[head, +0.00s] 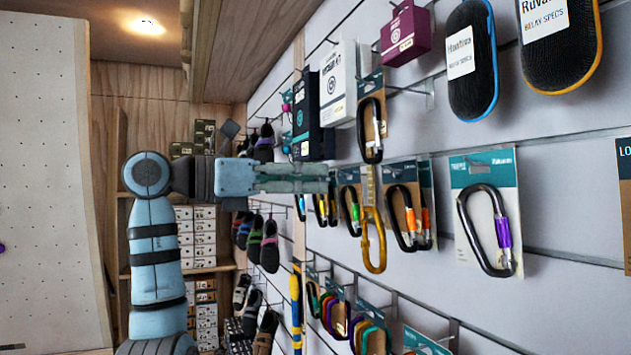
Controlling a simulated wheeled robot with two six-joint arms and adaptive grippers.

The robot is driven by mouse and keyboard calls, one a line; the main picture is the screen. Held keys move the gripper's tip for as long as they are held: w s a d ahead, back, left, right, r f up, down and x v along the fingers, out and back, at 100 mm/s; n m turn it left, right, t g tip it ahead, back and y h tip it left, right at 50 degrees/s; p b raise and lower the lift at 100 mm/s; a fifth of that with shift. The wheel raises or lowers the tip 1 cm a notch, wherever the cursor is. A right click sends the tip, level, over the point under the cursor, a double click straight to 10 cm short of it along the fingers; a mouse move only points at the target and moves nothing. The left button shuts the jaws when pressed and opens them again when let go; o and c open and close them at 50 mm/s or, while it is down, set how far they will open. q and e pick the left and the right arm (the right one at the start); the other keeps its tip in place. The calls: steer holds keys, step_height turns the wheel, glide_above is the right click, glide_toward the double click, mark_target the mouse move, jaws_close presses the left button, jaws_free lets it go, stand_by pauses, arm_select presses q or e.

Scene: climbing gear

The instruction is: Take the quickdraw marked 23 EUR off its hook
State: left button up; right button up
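A quickdraw (374,240) hangs on the slatted wall, with a black carabiner on top, a short tan sling and a gold carabiner below. A card behind its top carabiner partly shows. No 23 EUR marking is readable in the head view. My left gripper (326,178) reaches in from the left and points right, its fingertips a little left of the sling in the picture. It appears apart from the quickdraw and holds nothing visible. Its two fingers lie close together in this view, and I cannot tell whether they are open. My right gripper is out of view.
Carded carabiners (486,230) hang right of the quickdraw, others behind my fingers. Boxes (339,85) and black cases (472,60) hang above. Colourful carabiners (340,315) hang lower down. Shoes (270,247) and shelved boxes (195,240) stand behind my arm.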

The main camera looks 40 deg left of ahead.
mark_target(369, 175)
arm_select(q)
steer(key=p+x, duration=0.1)
steer(key=x, duration=0.3)
steer(key=p+x, duration=0.1)
steer(key=x, duration=0.7)
steer(key=shift+d+r+p, duration=0.35)
steer(key=shift+d+p, duration=0.05)
steer(key=shift+d, duration=0.1)
steer(key=shift+s+r, duration=0.1)
steer(key=shift+s, duration=0.3)
steer(key=shift+s+a, duration=0.1)
steer(key=c, duration=0.3)
steer(key=shift+w, duration=0.2)
jaws_close()
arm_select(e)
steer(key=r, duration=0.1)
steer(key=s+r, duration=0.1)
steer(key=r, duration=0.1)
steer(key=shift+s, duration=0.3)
